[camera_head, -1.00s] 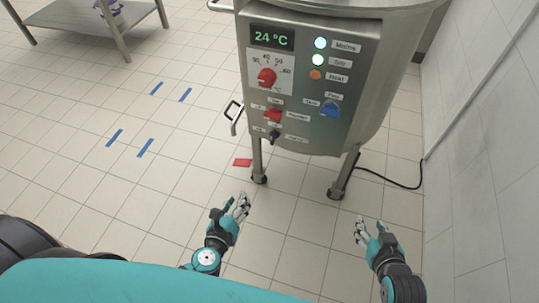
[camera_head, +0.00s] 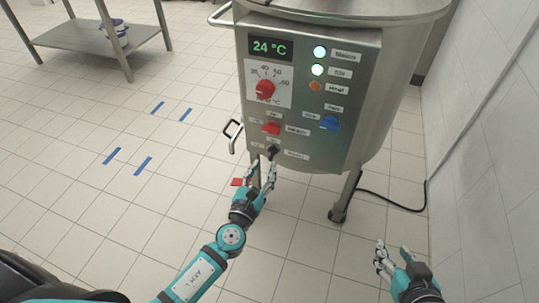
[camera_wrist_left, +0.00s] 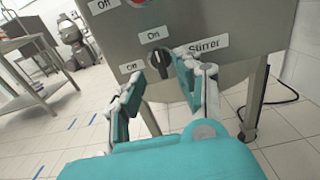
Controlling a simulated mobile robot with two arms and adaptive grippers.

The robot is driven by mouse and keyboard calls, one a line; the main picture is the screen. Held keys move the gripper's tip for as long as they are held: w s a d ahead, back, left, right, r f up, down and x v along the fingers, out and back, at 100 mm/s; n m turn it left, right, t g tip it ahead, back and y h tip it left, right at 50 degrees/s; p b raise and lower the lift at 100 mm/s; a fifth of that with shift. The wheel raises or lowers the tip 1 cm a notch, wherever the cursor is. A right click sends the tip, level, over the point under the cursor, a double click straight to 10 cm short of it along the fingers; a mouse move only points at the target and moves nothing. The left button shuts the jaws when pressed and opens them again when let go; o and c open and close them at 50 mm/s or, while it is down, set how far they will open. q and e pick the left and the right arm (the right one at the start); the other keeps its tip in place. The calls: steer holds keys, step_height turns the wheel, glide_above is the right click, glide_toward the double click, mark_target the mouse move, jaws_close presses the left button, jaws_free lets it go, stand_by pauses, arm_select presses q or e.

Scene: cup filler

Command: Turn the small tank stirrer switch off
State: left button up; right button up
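The steel tank (camera_head: 400,60) has a control panel on its front. The stirrer switch (camera_head: 273,152) is a small black knob at the panel's lower edge. In the left wrist view the knob (camera_wrist_left: 158,62) stands roughly upright, with "On" above it, "Off" to its left and "Stirrer" to its right. My left gripper (camera_head: 263,168) is just below and in front of the switch. Its fingers are apart, one on each side of the knob in the left wrist view; contact cannot be told. My right gripper (camera_head: 392,252) is open and empty at the lower right, away from the tank.
A red switch (camera_head: 271,128) sits just above the black knob, and a blue switch (camera_head: 330,122) is to its right. A red dial (camera_head: 265,89) is higher up. A bent handle (camera_head: 232,135) sticks out at the tank's left. A wall (camera_head: 490,150) stands at the right.

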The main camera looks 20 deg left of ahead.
mark_target(270, 156)
arm_select(q)
steer(key=shift+w+d, duration=0.1)
steer(key=shift+w, duration=2.65)
jaws_close()
